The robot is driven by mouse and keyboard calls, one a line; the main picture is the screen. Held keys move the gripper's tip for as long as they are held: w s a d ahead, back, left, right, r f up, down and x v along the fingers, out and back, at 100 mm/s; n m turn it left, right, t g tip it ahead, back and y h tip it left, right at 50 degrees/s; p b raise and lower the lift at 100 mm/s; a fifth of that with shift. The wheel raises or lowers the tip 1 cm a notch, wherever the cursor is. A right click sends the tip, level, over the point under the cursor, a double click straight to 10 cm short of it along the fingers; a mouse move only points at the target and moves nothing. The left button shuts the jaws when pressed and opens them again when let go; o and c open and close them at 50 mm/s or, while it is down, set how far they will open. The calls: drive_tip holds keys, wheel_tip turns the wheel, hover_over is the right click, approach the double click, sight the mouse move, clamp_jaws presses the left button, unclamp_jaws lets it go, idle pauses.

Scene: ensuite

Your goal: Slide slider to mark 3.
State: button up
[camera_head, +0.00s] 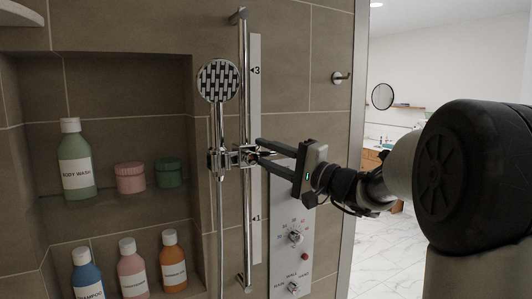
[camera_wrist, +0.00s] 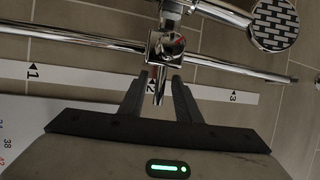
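The chrome slider (camera_head: 245,157) sits on the upright rail (camera_head: 246,110) of the shower wall, holding the hand shower (camera_head: 218,80). The scale strip (camera_head: 256,100) beside the rail shows mark 3 near the top and mark 1 low down. In the wrist view the slider (camera_wrist: 168,48) is level with mark 2, between mark 1 at left and mark 3 at right. My gripper (camera_head: 262,150) reaches the slider from the right. In the wrist view my gripper (camera_wrist: 158,80) has its fingers apart, one on each side of the slider's small lever (camera_wrist: 160,88), with gaps visible.
A control panel (camera_head: 291,240) with knobs is below my gripper. A robe hook (camera_head: 340,77) is on the wall at right. A niche at left holds a body wash bottle (camera_head: 75,160), jars and several lower bottles. The rail above the slider is clear.

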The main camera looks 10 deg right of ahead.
drive_tip(key=shift+w, duration=0.1)
clamp_jaws()
drive_tip(key=shift+r, duration=0.15)
wheel_tip(320, 180, up, 20)
drive_tip(key=p, duration=0.4)
drive_tip(key=shift+r, duration=0.1)
unclamp_jaws()
